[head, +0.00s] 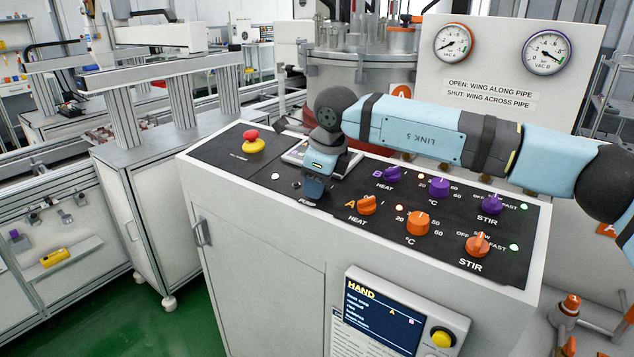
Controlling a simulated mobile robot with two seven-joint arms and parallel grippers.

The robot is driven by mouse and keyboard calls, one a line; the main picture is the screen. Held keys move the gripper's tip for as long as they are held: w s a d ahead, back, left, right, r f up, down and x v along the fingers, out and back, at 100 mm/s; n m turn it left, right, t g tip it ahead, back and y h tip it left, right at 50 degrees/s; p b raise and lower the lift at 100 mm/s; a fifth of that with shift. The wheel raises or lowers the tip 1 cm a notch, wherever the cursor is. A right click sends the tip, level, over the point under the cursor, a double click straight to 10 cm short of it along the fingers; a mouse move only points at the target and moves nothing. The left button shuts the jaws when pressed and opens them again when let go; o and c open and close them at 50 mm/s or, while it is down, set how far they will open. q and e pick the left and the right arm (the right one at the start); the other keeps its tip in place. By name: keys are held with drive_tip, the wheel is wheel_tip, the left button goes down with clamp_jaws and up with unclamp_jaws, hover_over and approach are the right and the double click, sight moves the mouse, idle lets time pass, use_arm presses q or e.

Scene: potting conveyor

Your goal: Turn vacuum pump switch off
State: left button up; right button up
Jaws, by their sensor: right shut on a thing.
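My right gripper (313,197) points down onto the black control panel (225,162), left of the heat knobs. It is shut on a knob that it hides, at the place of the vacuum pump switch. A partly covered label shows just below the fingers. The switch itself and its angle cannot be seen. My left gripper is not in view.
An orange heat knob A (367,205) and a purple heat knob B (391,174) sit close to the right of the gripper. More orange and purple knobs stand further right. A red and yellow emergency stop (253,141) is at the left. Two gauges (453,43) are behind.

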drive_tip(key=shift+r+n+g, duration=0.1)
drive_tip(key=shift+n+g, duration=0.2)
drive_tip(key=shift+n, duration=0.8)
drive_tip(key=o, duration=0.9)
drive_tip(key=v, duration=1.3)
drive_tip(key=shift+d+r, duration=0.25)
drive_tip(key=shift+r, duration=0.1)
